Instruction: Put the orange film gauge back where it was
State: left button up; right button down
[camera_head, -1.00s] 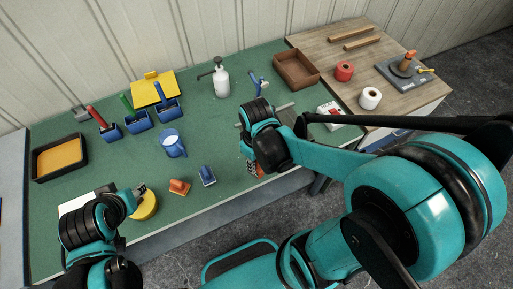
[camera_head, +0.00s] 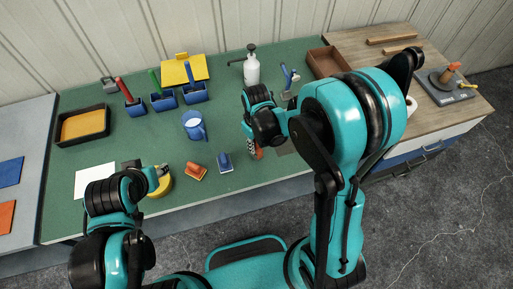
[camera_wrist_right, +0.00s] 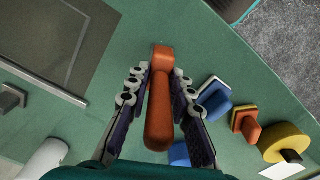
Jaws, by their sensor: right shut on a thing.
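In the head view, only a small orange end of the gauge (camera_head: 259,153) shows below my right gripper (camera_head: 257,142), over the green table (camera_head: 130,150). Whether the gauge touches the table I cannot tell. My left gripper (camera_head: 160,173) is beside a yellow round thing (camera_head: 162,187) at the front left. Its opening is unclear.
An orange hand tool (camera_head: 196,171) and a blue one (camera_head: 224,162) lie left of my right gripper. A blue jug (camera_head: 194,126) and a white spray bottle (camera_head: 251,68) stand behind. A brown tray (camera_head: 327,62) is at the back right. Green surface is bare around the jug.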

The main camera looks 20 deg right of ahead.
notch_tip(320, 180, down, 2)
jog(key=shift+f+b, duration=0.2)
jog(key=shift+b, duration=0.2)
jog(key=c, duration=1.3)
grip_release()
jog(key=shift+c, duration=0.2)
jog(key=shift+r, duration=0.1)
